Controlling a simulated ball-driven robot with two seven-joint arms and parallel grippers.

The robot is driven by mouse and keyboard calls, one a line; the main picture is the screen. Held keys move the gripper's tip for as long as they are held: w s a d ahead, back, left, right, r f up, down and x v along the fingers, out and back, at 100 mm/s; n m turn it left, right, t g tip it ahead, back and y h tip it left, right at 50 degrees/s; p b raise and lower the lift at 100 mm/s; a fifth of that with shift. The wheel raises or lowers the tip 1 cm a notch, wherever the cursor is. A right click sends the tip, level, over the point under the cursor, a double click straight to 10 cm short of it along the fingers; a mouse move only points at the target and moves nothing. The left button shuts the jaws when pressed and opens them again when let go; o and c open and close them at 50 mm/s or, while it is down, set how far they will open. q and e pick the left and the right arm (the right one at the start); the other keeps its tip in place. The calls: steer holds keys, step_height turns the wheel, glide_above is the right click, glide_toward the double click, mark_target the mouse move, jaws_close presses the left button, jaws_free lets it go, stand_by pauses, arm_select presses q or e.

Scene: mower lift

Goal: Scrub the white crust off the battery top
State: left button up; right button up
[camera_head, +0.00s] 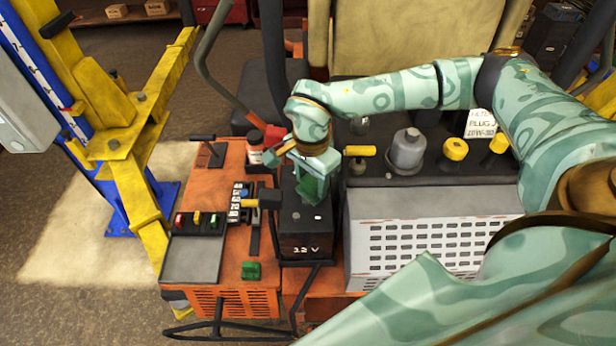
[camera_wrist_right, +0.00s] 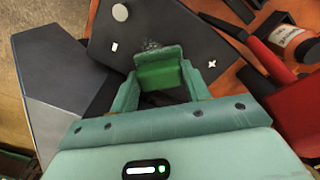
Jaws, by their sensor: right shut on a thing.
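The black battery (camera_head: 306,228) marked "12 V" stands upright on the orange machine. Its dark top (camera_wrist_right: 190,40) shows in the right wrist view with a plus mark, a minus mark and a round grey post. A small patch of whitish crust (camera_wrist_right: 151,44) lies on that top, just beyond the fingertips. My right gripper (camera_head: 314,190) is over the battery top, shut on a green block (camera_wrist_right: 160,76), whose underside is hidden. I cannot tell whether the block touches the top. My left gripper is not in view.
A red clamp-like handle (camera_wrist_right: 268,58) and a labelled bottle (camera_wrist_right: 285,36) are beside the battery. A perforated grey cover (camera_head: 435,245) is close on the right. A yellow lift post (camera_head: 135,190) stands at left.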

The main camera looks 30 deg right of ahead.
steer(key=shift+s+d+p, duration=0.15)
steer(key=shift+s+d, duration=0.2)
steer(key=shift+d, duration=0.2)
steer(key=shift+s+d+p, duration=0.15)
steer(key=shift+s+d, duration=0.15)
steer(key=shift+d, duration=0.2)
steer(key=shift+f, duration=0.1)
steer(key=shift+w+a, duration=0.35)
steer(key=shift+a, duration=0.45)
steer(key=shift+w+a, duration=0.65)
steer(key=shift+a, duration=0.25)
steer(key=shift+d, duration=0.15)
